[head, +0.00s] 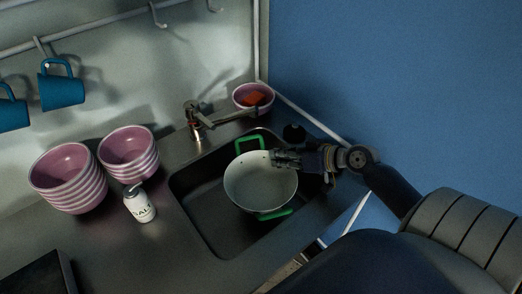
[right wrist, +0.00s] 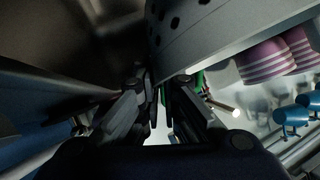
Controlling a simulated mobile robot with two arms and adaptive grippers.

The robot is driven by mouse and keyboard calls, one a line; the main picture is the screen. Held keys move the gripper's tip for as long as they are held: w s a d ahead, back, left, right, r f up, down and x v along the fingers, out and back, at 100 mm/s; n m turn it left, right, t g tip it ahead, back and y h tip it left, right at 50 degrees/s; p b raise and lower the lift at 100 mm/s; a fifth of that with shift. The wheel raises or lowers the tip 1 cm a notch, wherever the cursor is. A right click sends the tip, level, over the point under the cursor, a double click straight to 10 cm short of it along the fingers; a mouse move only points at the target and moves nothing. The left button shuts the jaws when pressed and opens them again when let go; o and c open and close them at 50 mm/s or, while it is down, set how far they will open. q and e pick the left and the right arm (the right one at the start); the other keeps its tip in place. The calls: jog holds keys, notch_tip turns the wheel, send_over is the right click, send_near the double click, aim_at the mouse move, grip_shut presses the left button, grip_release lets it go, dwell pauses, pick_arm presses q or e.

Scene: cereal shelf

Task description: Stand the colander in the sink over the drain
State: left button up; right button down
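The colander (head: 261,187) is pale with two green handles and shows within the outline of the sink (head: 198,212). It looks near upright, its open side up; I cannot tell whether it touches the sink floor. The drain does not show. My right gripper (head: 284,159) reaches in from the right to the colander's far right rim. In the right wrist view its fingers (right wrist: 158,92) are close together at the edge of the perforated colander wall (right wrist: 215,28) and look shut on it. My left gripper is not in view.
The faucet (head: 196,122) stands behind the sink, its spout reaching right. A pink bowl (head: 243,88) with an orange thing sits at the back corner. Blue mugs (head: 62,92) hang on the left.

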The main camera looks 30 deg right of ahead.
aim_at(264, 151)
jog(key=w, duration=0.1)
jog(key=w+a, duration=0.1)
jog(key=shift+w+a+r, duration=0.1)
jog(key=shift+w, duration=0.3)
jog(key=shift+w+a+p, duration=0.1)
jog(key=shift+w+p, duration=0.1)
jog(key=shift+p, duration=0.15)
jog(key=x, duration=0.1)
jog(key=p+x, duration=0.1)
jog(key=x, duration=0.1)
jog(key=shift+w+a+r, duration=0.15)
jog(key=shift+w+r, duration=0.05)
jog(key=shift+r, duration=0.05)
jog(key=shift+f, duration=0.2)
jog(key=shift+s, duration=0.1)
